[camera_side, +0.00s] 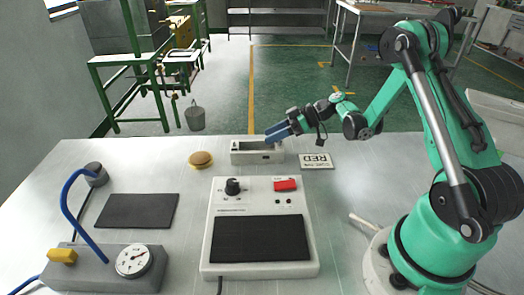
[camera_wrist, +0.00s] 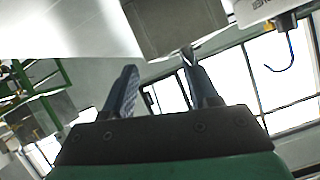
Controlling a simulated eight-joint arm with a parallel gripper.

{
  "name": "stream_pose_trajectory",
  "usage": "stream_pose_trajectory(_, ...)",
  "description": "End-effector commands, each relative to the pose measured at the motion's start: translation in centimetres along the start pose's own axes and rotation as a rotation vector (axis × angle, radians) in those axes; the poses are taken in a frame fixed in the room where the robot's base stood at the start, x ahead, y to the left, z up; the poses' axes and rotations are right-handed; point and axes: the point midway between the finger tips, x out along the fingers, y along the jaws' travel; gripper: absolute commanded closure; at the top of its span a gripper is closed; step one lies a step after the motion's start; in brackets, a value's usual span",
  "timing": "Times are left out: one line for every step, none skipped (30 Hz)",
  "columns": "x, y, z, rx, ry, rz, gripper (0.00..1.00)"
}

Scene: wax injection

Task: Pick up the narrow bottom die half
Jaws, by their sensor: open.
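A light grey, box-like piece (camera_side: 257,157) with a hollow top lies at the back middle of the table; I take it for the die half, but cannot tell which half it is. My gripper (camera_side: 272,136) with blue fingers comes in from the right, tilted down, its tips over the right end of the piece. In the wrist view my gripper (camera_wrist: 160,65) has its two fingers apart with nothing held between them. A grey block (camera_wrist: 175,28) shows just past the fingertips, nearer the right finger. I cannot tell whether they touch.
A card marked RED (camera_side: 316,161) lies right of the piece, and a round brown-topped pad (camera_side: 200,159) lies left. A control box (camera_side: 212,253) with black top stands in front. A dark mat (camera_side: 136,211) and a gauge unit (camera_side: 100,270) with blue hose are at left.

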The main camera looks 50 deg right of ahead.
Motion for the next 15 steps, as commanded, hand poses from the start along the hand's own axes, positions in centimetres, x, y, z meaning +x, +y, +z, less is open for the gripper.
stream_pose_trajectory(0.9,-0.1,0.0,-0.002,-0.002,-0.005,0.47)
stream_pose_trajectory(1.4,-0.1,0.0,-0.001,-0.002,-0.004,0.47)
stream_pose_trajectory(2.1,-0.1,0.0,-0.001,-0.002,-0.004,0.47)
stream_pose_trajectory(2.5,-0.1,0.0,-0.001,-0.002,-0.004,0.47)
stream_pose_trajectory(2.8,-0.1,0.0,-0.002,-0.002,-0.003,0.47)
stream_pose_trajectory(3.2,-0.1,0.0,-0.001,-0.002,-0.003,0.47)
stream_pose_trajectory(3.4,-0.1,0.0,-0.001,-0.001,-0.002,0.47)
stream_pose_trajectory(3.5,-0.1,0.0,0.000,-0.001,-0.002,0.47)
stream_pose_trajectory(3.6,0.0,0.0,0.001,-0.001,-0.001,0.47)
stream_pose_trajectory(3.6,0.0,0.0,0.001,-0.001,0.000,0.47)
stream_pose_trajectory(3.6,0.0,0.0,0.001,-0.001,0.000,0.47)
stream_pose_trajectory(3.6,0.0,0.0,0.001,-0.001,0.000,0.47)
stream_pose_trajectory(3.6,0.0,0.0,0.001,-0.001,0.000,0.47)
stream_pose_trajectory(3.6,0.0,0.0,0.001,-0.001,0.000,0.47)
stream_pose_trajectory(3.6,0.0,0.0,0.001,-0.001,0.000,0.53)
